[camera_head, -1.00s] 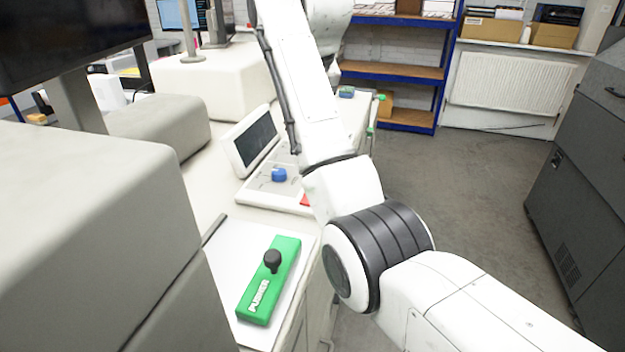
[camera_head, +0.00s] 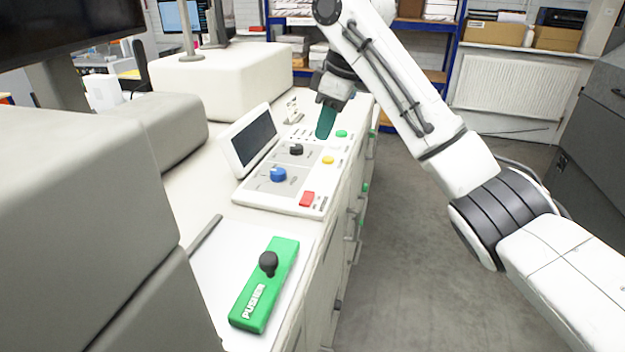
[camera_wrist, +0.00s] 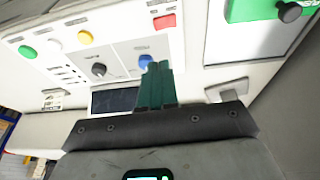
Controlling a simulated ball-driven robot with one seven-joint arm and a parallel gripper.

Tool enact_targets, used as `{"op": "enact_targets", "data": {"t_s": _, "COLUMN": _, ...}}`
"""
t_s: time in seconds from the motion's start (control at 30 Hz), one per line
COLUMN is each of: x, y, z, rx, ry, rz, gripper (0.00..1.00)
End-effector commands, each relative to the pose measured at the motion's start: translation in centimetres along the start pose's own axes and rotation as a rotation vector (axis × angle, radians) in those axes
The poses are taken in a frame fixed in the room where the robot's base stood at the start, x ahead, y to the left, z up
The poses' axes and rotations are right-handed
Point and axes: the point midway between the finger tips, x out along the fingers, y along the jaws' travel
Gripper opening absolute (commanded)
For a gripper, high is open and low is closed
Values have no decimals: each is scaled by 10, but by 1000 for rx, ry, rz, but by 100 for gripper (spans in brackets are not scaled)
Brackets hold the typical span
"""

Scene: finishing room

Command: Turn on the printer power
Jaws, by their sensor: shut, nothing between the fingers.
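A white control panel (camera_head: 265,203) stands on the long machine top. It carries a blue knob (camera_head: 278,174), a black knob (camera_head: 296,149), a red rectangular switch (camera_head: 307,198), and yellow (camera_head: 327,160) and green (camera_head: 341,133) round buttons. Its labels are too small to read, so I cannot tell which control is the printer power. My gripper (camera_head: 324,136), with dark green fingers, is shut and empty, pointing down near the panel's far end. In the wrist view the fingers (camera_wrist: 157,66) overlap the view near the blue knob (camera_wrist: 145,61); contact cannot be told.
A tilted screen (camera_head: 253,140) stands on the panel's left. A green block marked PUSHER (camera_head: 262,290) with a black knob lies in front, on a pale plate. Large grey housings (camera_head: 90,200) fill the left. Open floor (camera_head: 430,260) lies right of the machine.

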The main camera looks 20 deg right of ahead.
Motion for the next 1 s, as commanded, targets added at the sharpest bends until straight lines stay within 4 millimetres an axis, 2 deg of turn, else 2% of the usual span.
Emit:
{"op": "enact_targets", "data": {"t_s": 0.23, "x": 1, "y": 0, "z": 0, "rx": 2, "ry": 1, "rz": 1, "gripper": 0}}
{"op": "enact_targets", "data": {"t_s": 0.37, "x": 11, "y": 0, "z": -1, "rx": 1, "ry": 2, "rz": -1, "gripper": 0}}
{"op": "enact_targets", "data": {"t_s": 0.87, "x": 99, "y": 0, "z": 0, "rx": 5, "ry": -2, "rz": -1, "gripper": 0}}
{"op": "enact_targets", "data": {"t_s": 1.0, "x": 119, "y": 2, "z": 6, "rx": 4, "ry": -2, "rz": 0, "gripper": 0}}
